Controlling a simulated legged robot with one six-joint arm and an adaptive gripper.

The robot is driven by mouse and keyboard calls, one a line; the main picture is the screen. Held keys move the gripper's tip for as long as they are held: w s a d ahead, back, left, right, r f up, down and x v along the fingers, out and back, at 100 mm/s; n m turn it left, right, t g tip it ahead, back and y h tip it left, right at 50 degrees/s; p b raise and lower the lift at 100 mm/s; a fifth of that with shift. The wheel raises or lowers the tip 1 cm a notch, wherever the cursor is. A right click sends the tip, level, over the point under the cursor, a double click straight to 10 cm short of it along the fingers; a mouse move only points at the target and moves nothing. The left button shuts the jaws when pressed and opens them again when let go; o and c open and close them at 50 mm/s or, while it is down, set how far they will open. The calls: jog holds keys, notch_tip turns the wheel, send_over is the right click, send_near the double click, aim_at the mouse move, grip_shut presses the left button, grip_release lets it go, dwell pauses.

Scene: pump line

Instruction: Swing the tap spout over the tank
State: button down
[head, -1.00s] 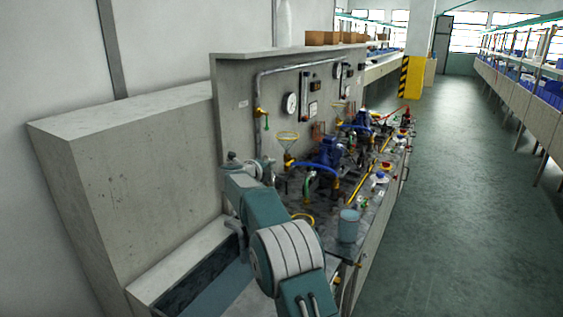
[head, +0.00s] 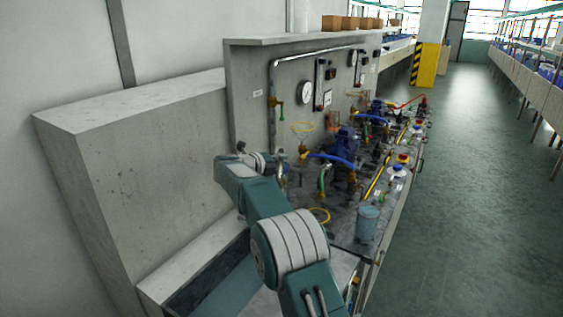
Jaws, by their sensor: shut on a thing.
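My gripper (head: 279,166) is small in the head view, at the end of my teal and grey arm, in front of the concrete back panel. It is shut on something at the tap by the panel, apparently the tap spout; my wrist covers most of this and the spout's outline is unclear. The tank (head: 207,278) is a long open trough with dark inner walls and a blue-grey surface inside, at the lower left. My forearm crosses over its right side. I cannot tell how far the spout reaches over it.
A gauge (head: 305,92) and a grey pipe (head: 273,105) are on the panel. A concrete block (head: 140,150) stands left. The right aisle is clear.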

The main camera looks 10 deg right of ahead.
jog(key=shift+a+f, duration=0.25)
jog(key=c, duration=0.6)
grip_release()
jog(key=shift+a, duration=0.15)
jog(key=shift+o, duration=0.2)
jog(key=shift+a+r, duration=0.1)
jog(key=shift+a, duration=0.05)
jog(key=shift+r, duration=0.1)
jog(key=v, duration=1.2)
jog(key=shift+w, duration=0.1)
